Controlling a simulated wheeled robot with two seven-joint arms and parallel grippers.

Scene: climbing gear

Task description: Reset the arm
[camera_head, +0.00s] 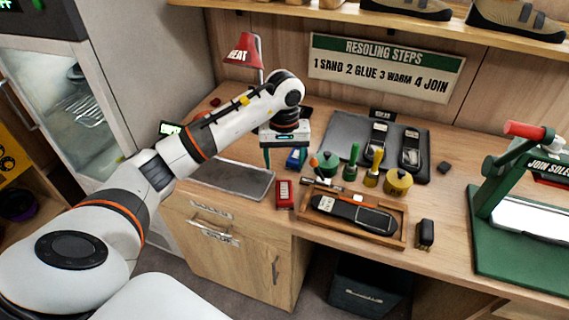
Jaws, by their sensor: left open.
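My left arm comes in from the left and reaches over the wooden workbench. My left gripper (287,156) points down over the bench, with its two teal fingers apart. Nothing shows held between them. It is above the bench between a grey tray (236,180) and a green round pot (325,163). A small blue item (296,159) lies behind the fingers, and a red box (284,194) stands just in front of them. My right gripper is not in view.
A wooden tray (405,240) holds a black sole. A dark mat (345,128) carries two shoe parts. A yellow pot (398,183) and brushes stand near. A green press (500,262) with a red handle is at the right. A red lamp (243,50) stands behind my arm.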

